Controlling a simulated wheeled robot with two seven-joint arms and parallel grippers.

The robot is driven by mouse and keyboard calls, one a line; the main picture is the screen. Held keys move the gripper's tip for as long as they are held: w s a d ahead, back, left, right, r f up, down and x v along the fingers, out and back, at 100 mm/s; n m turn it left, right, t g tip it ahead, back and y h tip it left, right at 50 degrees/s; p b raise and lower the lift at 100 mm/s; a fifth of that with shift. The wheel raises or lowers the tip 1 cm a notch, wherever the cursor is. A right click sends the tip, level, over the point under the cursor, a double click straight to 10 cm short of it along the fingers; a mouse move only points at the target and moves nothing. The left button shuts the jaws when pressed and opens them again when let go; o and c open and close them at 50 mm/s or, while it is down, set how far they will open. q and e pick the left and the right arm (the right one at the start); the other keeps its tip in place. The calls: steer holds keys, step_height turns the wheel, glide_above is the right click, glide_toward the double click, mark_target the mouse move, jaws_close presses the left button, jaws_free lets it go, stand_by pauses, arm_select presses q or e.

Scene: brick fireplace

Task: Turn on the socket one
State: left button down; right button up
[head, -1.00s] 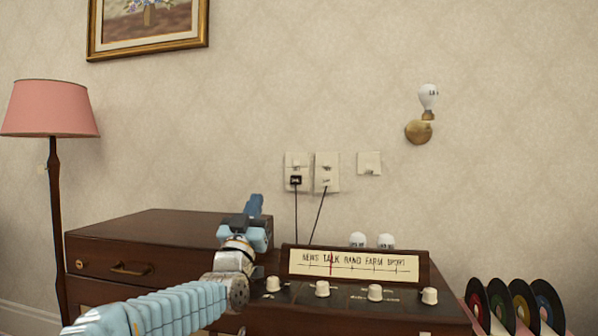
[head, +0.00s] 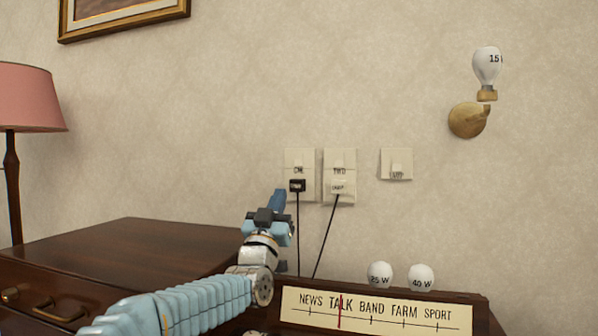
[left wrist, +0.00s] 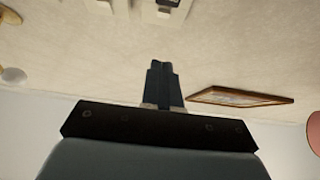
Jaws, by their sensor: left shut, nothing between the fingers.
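The left wall socket (head: 307,160), its label small and seemingly "ONE", has a black plug (head: 297,186) low on its plate. The socket beside it (head: 351,165) is marked "TWO" and holds a white plug (head: 339,187). I cannot tell either switch's position. My left gripper (head: 279,198) is shut and empty, below and left of the left socket's plug, apparently short of the wall. In the left wrist view its closed fingers (left wrist: 163,82) point toward the wall, with socket plates (left wrist: 165,12) at the top edge. My right gripper is out of view.
A wall switch (head: 396,164) is to the right, below a bulb (head: 488,66) on a brass holder. Cords hang from both plugs. A radio (head: 480,305) and two bulbs (head: 380,274) stand below. A dark cabinet (head: 130,240) lies left; a pink lamp (head: 28,97) stands beyond.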

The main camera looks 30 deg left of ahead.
arm_select(q)
steer(key=shift+w+r, duration=0.1)
stand_by(0.3)
steer(key=p, duration=0.4)
glide_toward(298, 160)
step_height(298, 160, up, 5)
steer(key=shift+w+a+f+p, duration=0.15)
steer(key=shift+w+f, duration=0.1)
steer(key=shift+w, duration=0.5)
steer(key=shift+w+a+f+p, duration=0.15)
steer(key=shift+w+f, duration=0.1)
steer(key=shift+w, duration=0.5)
steer(key=shift+w+a+f, duration=0.2)
steer(key=shift+w+f, duration=0.05)
steer(key=shift+w, duration=0.45)
